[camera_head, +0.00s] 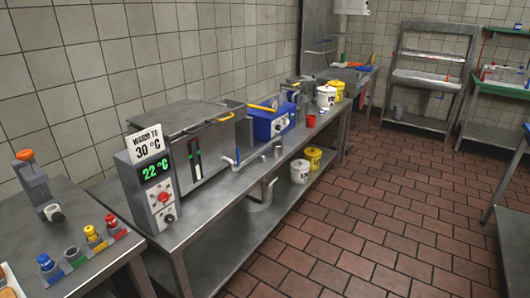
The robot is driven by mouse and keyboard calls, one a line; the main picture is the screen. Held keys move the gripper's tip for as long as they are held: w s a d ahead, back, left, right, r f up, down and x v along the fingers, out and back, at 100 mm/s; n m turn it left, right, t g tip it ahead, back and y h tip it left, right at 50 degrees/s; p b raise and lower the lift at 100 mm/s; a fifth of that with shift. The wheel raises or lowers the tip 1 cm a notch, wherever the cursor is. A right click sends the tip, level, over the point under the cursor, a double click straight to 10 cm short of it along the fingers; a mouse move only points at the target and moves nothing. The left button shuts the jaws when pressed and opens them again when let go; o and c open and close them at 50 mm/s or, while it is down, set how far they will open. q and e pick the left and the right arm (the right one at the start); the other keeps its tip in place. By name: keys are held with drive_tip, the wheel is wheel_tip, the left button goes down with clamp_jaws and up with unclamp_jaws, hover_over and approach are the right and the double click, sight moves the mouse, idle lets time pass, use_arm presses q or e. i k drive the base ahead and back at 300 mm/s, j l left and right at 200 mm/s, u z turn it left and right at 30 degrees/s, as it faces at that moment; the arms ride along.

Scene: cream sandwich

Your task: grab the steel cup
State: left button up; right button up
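A small steel cup (278,149) stands on the long steel counter (205,208), near its front edge and just below the blue machine (272,123). It is small in the head view, and its inside cannot be made out. Neither of my grippers shows in the head view.
On the counter stand a heating unit with a 22 °C display (158,172), a big steel box (205,140), a red cup (311,121) and a white bucket (326,97). Bottles with coloured caps (96,240) stand at lower left. The tiled floor (380,225) to the right is clear.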

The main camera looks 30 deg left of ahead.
sight(277, 150)
drive_tip(key=i+u, duration=0.15)
drive_tip(key=u, duration=0.3)
drive_tip(key=i+u, duration=0.1)
drive_tip(key=u, duration=0.35)
drive_tip(key=i+l+u, duration=0.1)
drive_tip(key=u, duration=0.35)
drive_tip(key=i+l+u, duration=0.3)
drive_tip(key=l, duration=0.35)
drive_tip(key=i+l+u, duration=0.1)
drive_tip(key=i+l, duration=0.15)
drive_tip(key=i+l+u, duration=0.15)
drive_tip(key=l, duration=0.3)
drive_tip(key=i+l+u, duration=0.15)
drive_tip(key=l, duration=0.2)
drive_tip(key=i+l+u, duration=0.15)
drive_tip(key=l, duration=0.25)
drive_tip(key=l+u, duration=0.15)
drive_tip(key=l, duration=0.2)
